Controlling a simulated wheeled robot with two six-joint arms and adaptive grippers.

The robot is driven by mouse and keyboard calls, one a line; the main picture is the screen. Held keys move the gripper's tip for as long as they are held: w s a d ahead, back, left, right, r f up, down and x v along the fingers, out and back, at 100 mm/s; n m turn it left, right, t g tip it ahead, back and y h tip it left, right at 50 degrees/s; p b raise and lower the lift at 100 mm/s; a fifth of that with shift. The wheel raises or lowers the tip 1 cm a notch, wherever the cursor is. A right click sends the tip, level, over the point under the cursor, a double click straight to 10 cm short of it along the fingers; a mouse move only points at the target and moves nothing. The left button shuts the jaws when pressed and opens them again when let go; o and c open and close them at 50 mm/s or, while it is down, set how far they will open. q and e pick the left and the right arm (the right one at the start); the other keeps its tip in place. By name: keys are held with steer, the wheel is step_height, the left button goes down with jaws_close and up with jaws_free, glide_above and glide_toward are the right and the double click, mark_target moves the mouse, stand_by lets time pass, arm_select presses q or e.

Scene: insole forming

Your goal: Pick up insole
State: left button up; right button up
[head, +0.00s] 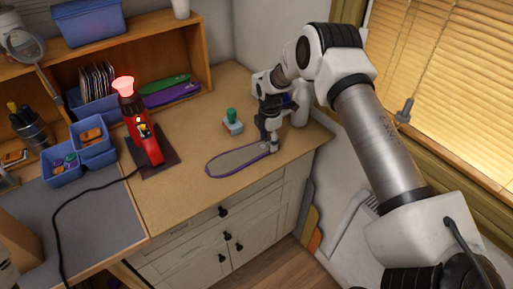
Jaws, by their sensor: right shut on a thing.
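A grey insole with a purple edge (236,161) lies on, or very close above, the wooden counter near its front edge. My right gripper (271,145) points down at the insole's right end and is shut on it. The fingertips are small in this view. My left gripper is not in the head view.
A red device with a glowing top (143,130) stands on a dark pad left of the insole. A green-handled stamp (232,121) sits behind the insole. Green (165,84) and purple (172,95) insoles lie in the shelf. Blue bins (92,136) stand at left.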

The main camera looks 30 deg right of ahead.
steer(key=shift+s+f, duration=0.2)
steer(key=shift+f, duration=0.05)
steer(key=shift+c, duration=0.2)
steer(key=shift+r+b, duration=0.15)
steer(key=shift+b, duration=0.15)
steer(key=c, duration=0.4)
steer(key=shift+a+r+b, duration=0.2)
steer(key=shift+r+b, duration=0.6)
steer(key=shift+r, duration=0.45)
jaws_close()
steer(key=s+a+r+b, duration=0.1)
steer(key=s+a+b, duration=0.1)
steer(key=s+a, duration=0.2)
steer(key=s+a+r+b, duration=0.1)
steer(key=s+a, duration=0.3)
steer(key=s, duration=0.5)
steer(key=shift+b, duration=0.5)
steer(key=o, duration=1.3)
jaws_free()
steer(key=shift+r, duration=0.1)
